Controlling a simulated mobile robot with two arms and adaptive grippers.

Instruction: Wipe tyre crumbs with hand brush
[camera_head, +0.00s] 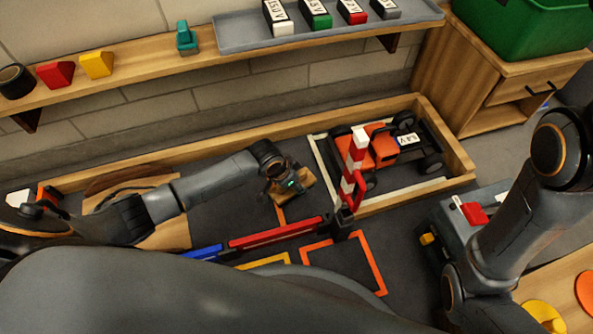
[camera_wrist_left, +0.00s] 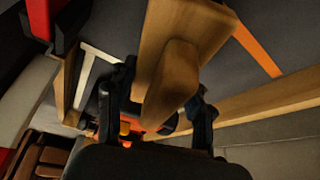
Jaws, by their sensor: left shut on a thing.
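My left gripper (camera_head: 290,185) is shut on a wooden hand brush (camera_head: 307,181) and holds it over the dark floor, left of the orange car. In the left wrist view, the brush's wooden body (camera_wrist_left: 188,35) and handle lie between the two dark fingers of the gripper (camera_wrist_left: 163,88). The bristles are hidden from both views. An orange racecar (camera_head: 382,148) with black wheels stands inside the wooden-edged area at the right. I cannot make out any tyre crumbs.
A shelf (camera_head: 140,75) holds coloured blocks and a grey tray (camera_head: 330,34). A grey box (camera_head: 440,225) stands at the right.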

